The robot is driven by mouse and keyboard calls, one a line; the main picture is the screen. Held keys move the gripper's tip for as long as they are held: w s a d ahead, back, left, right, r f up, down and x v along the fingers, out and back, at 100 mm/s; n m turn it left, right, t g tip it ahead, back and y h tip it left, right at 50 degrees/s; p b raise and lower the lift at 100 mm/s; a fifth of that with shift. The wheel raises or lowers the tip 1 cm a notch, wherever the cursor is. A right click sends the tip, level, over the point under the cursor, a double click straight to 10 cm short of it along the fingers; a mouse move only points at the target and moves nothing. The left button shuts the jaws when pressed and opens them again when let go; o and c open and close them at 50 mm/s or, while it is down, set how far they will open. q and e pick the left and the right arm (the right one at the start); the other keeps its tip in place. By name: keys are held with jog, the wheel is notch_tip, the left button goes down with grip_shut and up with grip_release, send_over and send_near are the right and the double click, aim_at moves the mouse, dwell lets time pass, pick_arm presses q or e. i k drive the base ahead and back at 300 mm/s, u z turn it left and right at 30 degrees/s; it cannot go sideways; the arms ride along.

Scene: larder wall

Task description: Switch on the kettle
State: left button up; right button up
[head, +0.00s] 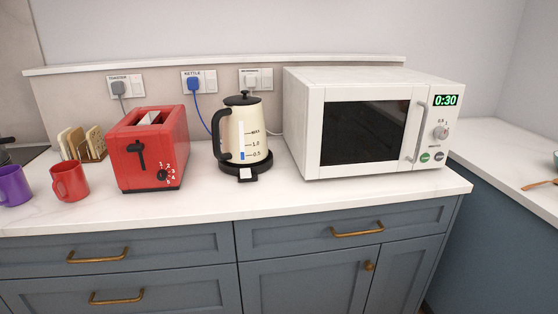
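The cream kettle (243,131) with a black lid and a black handle on its left stands upright on its black base (262,166) on the white counter, between the toaster and the microwave. A small switch tab (247,175) sticks out at the front of the base. The level window on its front shows a little blue near the bottom. A blue plug (194,84) sits in the wall socket labelled KETTLE, and a blue cord runs from it down behind the kettle. Neither of my grippers is in view.
A red toaster (150,150) stands left of the kettle, with red (70,182) and purple (13,186) mugs and a toast rack (84,146) further left. A white microwave (368,125) showing 0:30 stands close on the right. The counter (215,206) in front of the kettle is clear.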

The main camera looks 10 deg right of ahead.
aim_at(245, 173)
jog(key=k, duration=1.35)
jog(key=z, duration=0.35)
jog(key=i, duration=0.6)
jog(key=z, duration=0.8)
jog(key=i, duration=0.95)
jog(key=u, duration=0.75)
jog(key=i, duration=0.7)
jog(key=u, duration=0.55)
